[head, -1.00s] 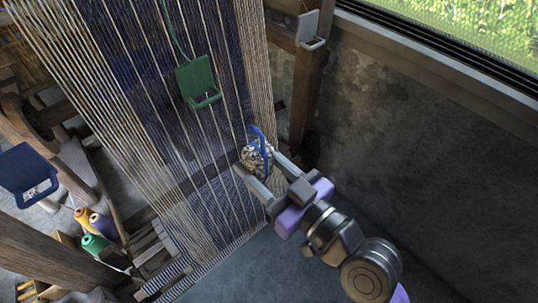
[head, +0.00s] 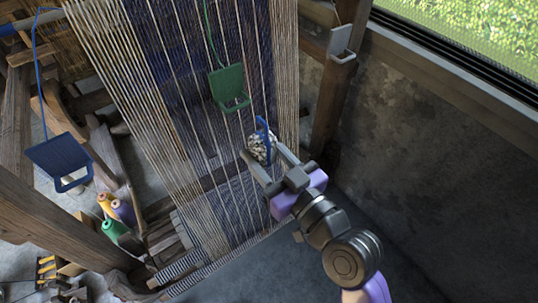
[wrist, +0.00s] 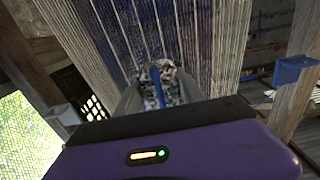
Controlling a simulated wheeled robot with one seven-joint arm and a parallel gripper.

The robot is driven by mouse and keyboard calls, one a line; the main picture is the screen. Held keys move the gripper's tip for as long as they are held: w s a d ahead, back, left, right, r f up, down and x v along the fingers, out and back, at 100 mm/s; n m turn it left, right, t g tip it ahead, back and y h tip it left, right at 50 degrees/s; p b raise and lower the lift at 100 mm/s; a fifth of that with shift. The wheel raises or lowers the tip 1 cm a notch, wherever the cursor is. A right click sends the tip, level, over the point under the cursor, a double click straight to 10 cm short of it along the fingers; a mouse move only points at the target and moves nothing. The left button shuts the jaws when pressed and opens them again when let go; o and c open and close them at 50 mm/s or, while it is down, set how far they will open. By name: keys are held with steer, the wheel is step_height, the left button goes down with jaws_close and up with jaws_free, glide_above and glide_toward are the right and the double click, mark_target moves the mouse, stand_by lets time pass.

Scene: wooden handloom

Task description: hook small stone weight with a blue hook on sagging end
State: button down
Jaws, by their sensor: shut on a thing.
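My gripper (head: 263,160) is shut on a small speckled grey-and-white stone weight (head: 255,150). A blue hook (head: 263,128) stands up from the stone. In the wrist view the stone (wrist: 165,74) sits between the fingers, with the blue hook (wrist: 157,88) in front of it. The stone is held close in front of the hanging warp threads (head: 200,130), near the loom's right side. I cannot tell whether the hook touches a thread, nor which end sags.
A green plate (head: 228,85) hangs on a cord just above and left of the stone. A blue plate (head: 60,160) hangs far left, and a grey one (head: 343,42) is by the right post. Thread spools (head: 115,230) stand lower left. The floor at right looks clear.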

steer(key=shift+f+x, duration=0.2)
steer(key=shift+x, duration=1.15)
steer(key=shift+f+x, duration=0.25)
steer(key=shift+x, duration=1.15)
steer(key=shift+f+x, duration=0.2)
steer(key=shift+x, duration=1.15)
steer(key=shift+f+b, duration=1.95)
steer(key=shift+b, duration=0.2)
steer(key=shift+c, duration=2)
jaws_free()
steer(key=shift+r, duration=0.1)
steer(key=f+b+v, duration=0.1)
steer(key=b+v, duration=0.1)
steer(key=v, duration=0.7)
